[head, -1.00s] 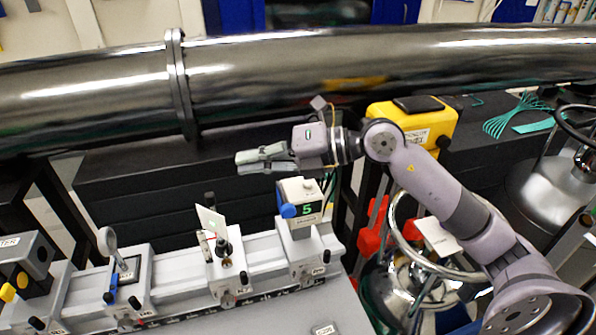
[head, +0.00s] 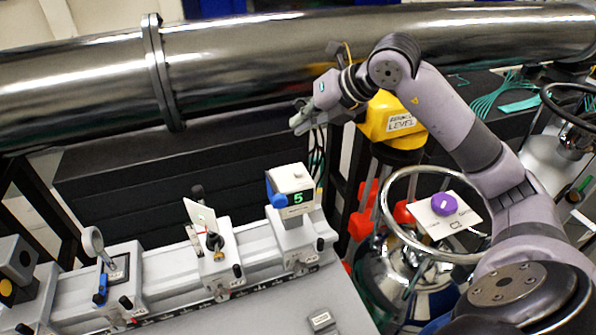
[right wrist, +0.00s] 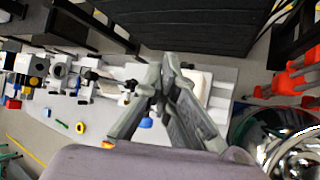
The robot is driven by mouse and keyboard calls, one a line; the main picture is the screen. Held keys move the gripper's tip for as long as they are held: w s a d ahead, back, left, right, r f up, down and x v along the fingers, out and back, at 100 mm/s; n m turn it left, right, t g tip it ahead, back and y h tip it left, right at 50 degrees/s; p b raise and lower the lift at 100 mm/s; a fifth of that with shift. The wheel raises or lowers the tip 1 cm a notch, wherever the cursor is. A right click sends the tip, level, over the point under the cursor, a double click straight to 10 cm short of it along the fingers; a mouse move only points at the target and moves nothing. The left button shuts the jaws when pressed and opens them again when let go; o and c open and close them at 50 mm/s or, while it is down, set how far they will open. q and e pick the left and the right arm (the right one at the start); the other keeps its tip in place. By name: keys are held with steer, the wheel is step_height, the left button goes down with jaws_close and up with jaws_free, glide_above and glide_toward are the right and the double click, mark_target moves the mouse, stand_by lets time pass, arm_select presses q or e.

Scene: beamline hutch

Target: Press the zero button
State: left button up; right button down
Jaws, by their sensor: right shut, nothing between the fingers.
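A white meter box (head: 292,200) with a blue knob on its left side and a green "5" on its display stands on a rail carrier in the head view. A small pale button (head: 297,174) shows on its top; I cannot read a label on it. My right gripper (head: 296,126) is shut and empty, above and behind the box, tips pointing down-left, apart from it. In the right wrist view the shut fingers (right wrist: 158,68) partly cover a pale box (right wrist: 198,84), apparently the same meter. My left gripper is not in view.
A rail (head: 180,286) carries several optical mounts left of the meter. A large steel pipe (head: 240,75) crosses behind. A yellow device (head: 385,122) stands close to my right gripper. A purple knob (head: 444,204) sits on a white plate at the right.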

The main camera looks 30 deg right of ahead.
steer(key=b, duration=0.5)
glide_above(301, 169)
step_height(301, 169, down, 7)
steer(key=shift+f, duration=0.1)
steer(key=shift+f+b, duration=0.5)
steer(key=shift+b, duration=0.15)
steer(key=shift+f, duration=0.1)
stand_by(0.4)
steer(key=shift+f+b, duration=0.3)
steer(key=shift+b, duration=0.2)
steer(key=shift+f+b, duration=0.5)
steer(key=shift+b, duration=0.05)
stand_by(0.5)
stand_by(0.3)
steer(key=shift+r+p, duration=0.7)
steer(key=shift+r, duration=0.25)
steer(key=shift+r, duration=0.1)
